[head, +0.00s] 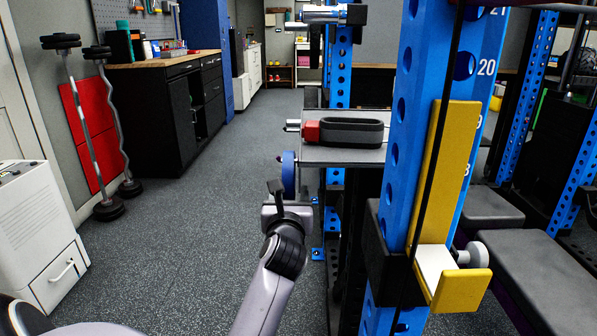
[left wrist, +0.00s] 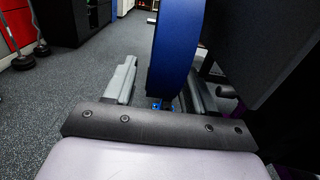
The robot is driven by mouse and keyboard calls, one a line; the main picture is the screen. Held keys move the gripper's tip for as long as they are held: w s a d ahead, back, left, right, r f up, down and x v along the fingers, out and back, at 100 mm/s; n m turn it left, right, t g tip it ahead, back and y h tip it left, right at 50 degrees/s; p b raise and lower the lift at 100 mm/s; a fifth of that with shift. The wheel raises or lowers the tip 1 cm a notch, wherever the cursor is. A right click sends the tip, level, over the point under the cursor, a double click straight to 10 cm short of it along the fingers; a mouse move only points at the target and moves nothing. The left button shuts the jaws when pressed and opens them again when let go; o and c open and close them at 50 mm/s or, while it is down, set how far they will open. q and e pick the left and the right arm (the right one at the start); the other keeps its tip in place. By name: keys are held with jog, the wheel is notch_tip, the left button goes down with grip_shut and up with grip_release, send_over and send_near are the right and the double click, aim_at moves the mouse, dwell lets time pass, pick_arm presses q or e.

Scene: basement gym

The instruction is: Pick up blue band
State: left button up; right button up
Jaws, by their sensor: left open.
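The blue band (head: 289,174) shows in the head view as an upright blue loop at the left edge of a grey bench or shelf. In the left wrist view the blue band (left wrist: 177,45) is large and upright, lying between the two fingers as seen from the wrist. My left gripper (head: 276,188) is just in front of the band and partly overlaps its lower part in the head view. In the left wrist view my left gripper (left wrist: 161,80) has its fingers apart on either side of the band. I cannot tell whether they touch it. My right gripper is not in view.
A blue rack post (head: 406,130) with a yellow bracket (head: 440,180) stands close on the right. Open floor (head: 180,230) lies to the left, with barbells (head: 85,125) by the wall.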

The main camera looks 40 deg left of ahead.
pick_arm(q)
jog(key=shift+w+a, duration=0.2)
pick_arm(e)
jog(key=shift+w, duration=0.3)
pick_arm(q)
jog(key=shift+s, duration=0.1)
grip_shut()
jog(key=shift+r, duration=0.1)
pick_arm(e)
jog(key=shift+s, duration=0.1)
pick_arm(q)
jog(key=shift+r+p, duration=0.35)
jog(key=shift+r, duration=0.1)
jog(key=s+a+p, duration=0.4)
jog(key=s+a, duration=0.7)
jog(key=a, duration=0.2)
jog(key=shift+s+a+r+p, duration=0.3)
jog(key=shift+a+p, duration=0.05)
jog(key=shift+a, duration=0.05)
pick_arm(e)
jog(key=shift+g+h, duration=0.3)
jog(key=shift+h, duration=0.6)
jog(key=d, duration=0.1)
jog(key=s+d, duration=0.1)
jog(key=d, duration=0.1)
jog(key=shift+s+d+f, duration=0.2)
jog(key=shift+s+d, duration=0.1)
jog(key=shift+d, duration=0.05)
